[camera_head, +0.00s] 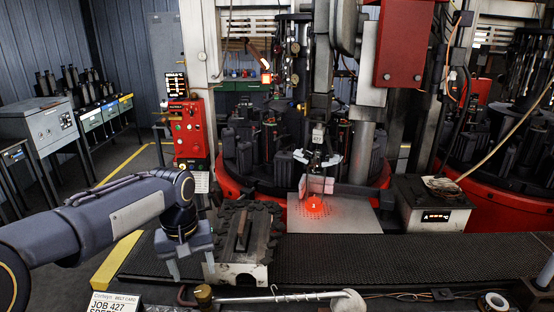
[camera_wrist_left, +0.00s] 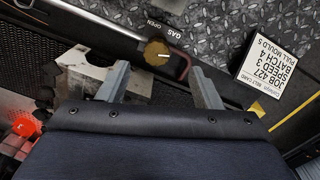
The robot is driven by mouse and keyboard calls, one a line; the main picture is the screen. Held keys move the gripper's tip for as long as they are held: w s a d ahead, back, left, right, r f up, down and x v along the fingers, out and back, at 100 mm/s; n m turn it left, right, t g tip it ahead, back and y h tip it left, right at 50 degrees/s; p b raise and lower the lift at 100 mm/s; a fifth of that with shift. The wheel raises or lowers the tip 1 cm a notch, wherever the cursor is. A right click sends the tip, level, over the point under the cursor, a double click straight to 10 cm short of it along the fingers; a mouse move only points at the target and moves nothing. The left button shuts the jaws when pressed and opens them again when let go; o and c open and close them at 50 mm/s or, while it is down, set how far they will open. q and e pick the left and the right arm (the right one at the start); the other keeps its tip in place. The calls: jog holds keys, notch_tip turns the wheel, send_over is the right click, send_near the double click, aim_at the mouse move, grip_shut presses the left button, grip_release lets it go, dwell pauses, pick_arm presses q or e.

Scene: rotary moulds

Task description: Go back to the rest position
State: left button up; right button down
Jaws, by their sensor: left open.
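My left gripper (camera_head: 189,276) hangs down at the left of the head view, beside a dark mould block on a pale metal base (camera_head: 238,273). Its two fingers are apart and nothing is between them. In the left wrist view the left gripper (camera_wrist_left: 164,80) shows both fingers spread, with a brass knob (camera_wrist_left: 157,53) and floor plate beyond them. My right gripper does not show in either view.
A glowing red-orange piece (camera_head: 314,206) sits on a perforated plate (camera_head: 352,222) before the red rotary machine (camera_head: 232,188). A dark mesh belt (camera_head: 420,258) runs across the front. A job card (camera_head: 112,303) and a metal rod (camera_head: 285,297) lie near the front edge.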

pick_arm(q)
jog(key=s+d+f+m+t+h, duration=0.1)
jog(key=s+t, duration=0.1)
jog(key=s, duration=0.9)
jog(key=s+d+f+m+t+h, duration=0.1)
jog(key=s+t+h, duration=0.1)
jog(key=s, duration=0.9)
jog(key=shift+s+d+f+m+t, duration=0.2)
jog(key=shift+s+f+m+t, duration=0.15)
jog(key=shift+t, duration=0.35)
jog(key=shift+r, duration=0.1)
